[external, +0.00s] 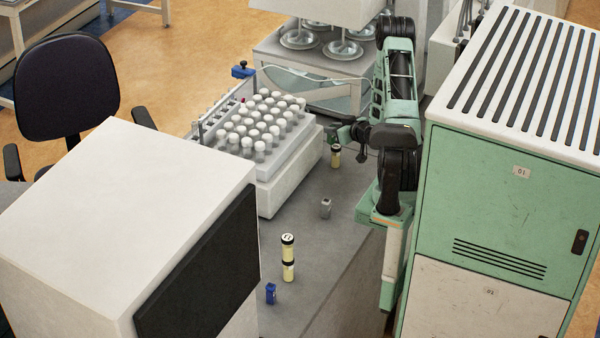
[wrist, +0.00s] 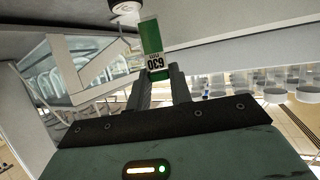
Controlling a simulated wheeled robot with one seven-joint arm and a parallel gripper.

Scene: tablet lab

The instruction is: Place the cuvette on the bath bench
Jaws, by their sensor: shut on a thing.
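My gripper (wrist: 160,76) is shut on a small green block with a white label reading 630 (wrist: 149,36), which I take to be the cuvette. It sticks out past the fingertips in the wrist view. I cannot tell whether the block touches a surface. Which surface is the bath bench is not certain; a stand with round glass vessels (external: 343,50) is at the back.
A rack of white-capped tubes (external: 262,130) stands left of my arm. A green cabinet (external: 505,200) is right.

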